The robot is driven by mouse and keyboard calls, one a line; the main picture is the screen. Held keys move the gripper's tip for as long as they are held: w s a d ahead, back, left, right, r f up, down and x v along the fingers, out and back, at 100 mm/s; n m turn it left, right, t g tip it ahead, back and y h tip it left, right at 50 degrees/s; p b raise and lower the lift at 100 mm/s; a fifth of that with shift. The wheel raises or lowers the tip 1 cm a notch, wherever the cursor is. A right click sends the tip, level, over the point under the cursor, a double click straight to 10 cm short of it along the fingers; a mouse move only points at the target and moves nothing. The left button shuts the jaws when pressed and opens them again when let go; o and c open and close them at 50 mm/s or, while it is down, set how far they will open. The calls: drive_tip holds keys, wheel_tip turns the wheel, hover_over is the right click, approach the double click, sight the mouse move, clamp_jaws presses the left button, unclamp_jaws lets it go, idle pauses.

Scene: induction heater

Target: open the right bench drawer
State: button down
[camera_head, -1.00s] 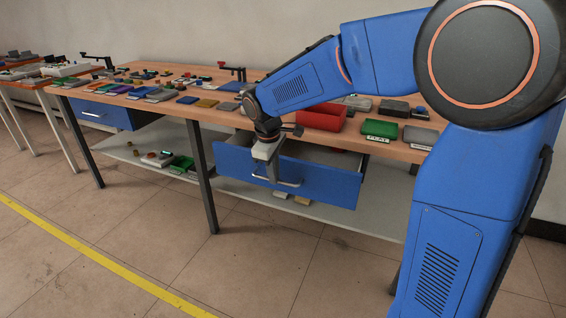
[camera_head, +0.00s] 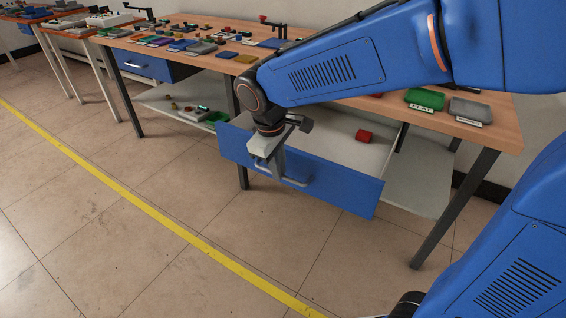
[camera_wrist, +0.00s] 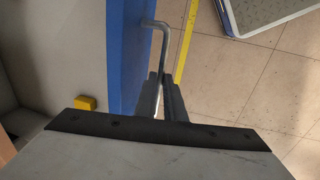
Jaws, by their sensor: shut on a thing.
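The right bench drawer (camera_head: 335,187) has a blue front and stands pulled well out from under the wooden bench. Its grey inside shows, with a red block (camera_head: 365,135) in it. My gripper (camera_head: 276,176) points down in front of the drawer front and is shut on the metal bar handle (camera_head: 296,182). In the wrist view the two dark fingers (camera_wrist: 162,98) close around the handle (camera_wrist: 161,40), beside the blue drawer front (camera_wrist: 128,50). A yellow block (camera_wrist: 85,103) shows to the left, behind the drawer front. My arm hides part of the bench top.
The wooden bench top (camera_head: 505,130) carries many small parts, a green tray (camera_head: 425,99) and a grey tray (camera_head: 470,110). A closed blue left drawer (camera_head: 148,66) and a lower shelf (camera_head: 160,98) show too. The tiled floor in front, with a yellow line (camera_head: 150,208), is clear.

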drive_tip(key=shift+a, duration=0.1)
drive_tip(key=c, duration=1.8)
unclamp_jaws()
drive_tip(key=shift+c, duration=0.2)
wheel_tip(320, 180, up, 17)
drive_tip(key=s+a, duration=0.1)
drive_tip(key=s, duration=0.1)
drive_tip(key=shift+s+a, duration=0.35)
drive_tip(key=shift+a, duration=0.05)
drive_tip(key=s+d+f+m+t+y, duration=0.1)
drive_tip(key=s+d+f+m, duration=0.15)
drive_tip(key=d, duration=0.65)
drive_tip(key=s+d+f+m, duration=0.2)
drive_tip(key=s+d+m, duration=0.1)
drive_tip(key=d, duration=0.5)
drive_tip(key=s+d+f+m+t, duration=0.2)
drive_tip(key=s+d+f+m, duration=0.3)
drive_tip(key=s+d+f, duration=0.4)
drive_tip(key=shift+d+f, duration=0.3)
drive_tip(key=shift+d, duration=0.35)
